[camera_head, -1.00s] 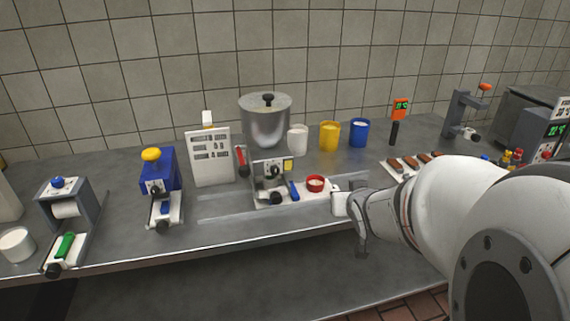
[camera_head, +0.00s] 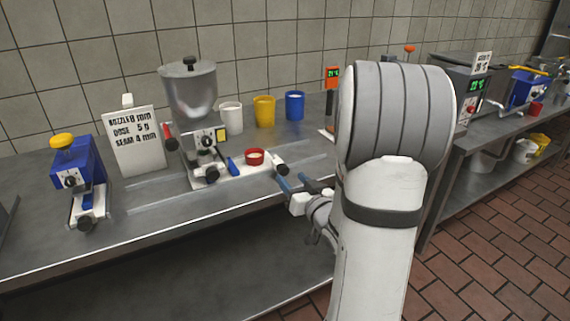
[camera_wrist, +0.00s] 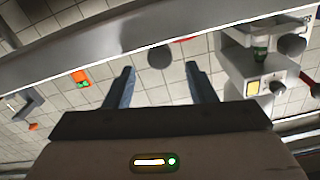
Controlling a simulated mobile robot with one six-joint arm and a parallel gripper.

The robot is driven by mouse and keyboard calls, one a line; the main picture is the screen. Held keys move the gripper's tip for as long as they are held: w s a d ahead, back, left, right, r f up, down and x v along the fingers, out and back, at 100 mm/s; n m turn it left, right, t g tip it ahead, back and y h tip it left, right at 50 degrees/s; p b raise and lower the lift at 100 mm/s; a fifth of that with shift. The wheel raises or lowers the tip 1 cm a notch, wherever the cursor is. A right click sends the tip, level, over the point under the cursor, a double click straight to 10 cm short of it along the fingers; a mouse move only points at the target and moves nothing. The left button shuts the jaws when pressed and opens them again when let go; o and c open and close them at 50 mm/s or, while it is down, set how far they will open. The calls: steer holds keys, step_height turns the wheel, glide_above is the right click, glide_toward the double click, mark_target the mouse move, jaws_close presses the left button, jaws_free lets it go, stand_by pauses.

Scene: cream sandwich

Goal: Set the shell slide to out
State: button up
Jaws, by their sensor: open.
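The depositing machine (camera_head: 205,148) stands on the steel counter with a steel hopper on top. A white slide (camera_head: 240,168) runs out from its base to the right and carries a red cup (camera_head: 255,157). I take this as the shell slide. At its right end is a dark round knob (camera_head: 282,171), which also shows in the wrist view (camera_wrist: 159,57). In the wrist view, the knob shows between and beyond the blue-grey fingertips of my gripper (camera_wrist: 162,75); I see no contact.
White (camera_head: 231,117), yellow (camera_head: 264,111) and blue (camera_head: 294,105) cups stand behind the slide. A blue machine with a yellow knob (camera_head: 85,175) and a white sign (camera_head: 133,142) stand left. My arm hides the counter at right. The floor beyond is clear.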

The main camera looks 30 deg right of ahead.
mark_target(285, 172)
steer(key=w, duration=0.4)
steer(key=shift+a, duration=0.15)
steer(key=shift+w, duration=0.75)
steer(key=shift+c, duration=0.2)
jaws_close()
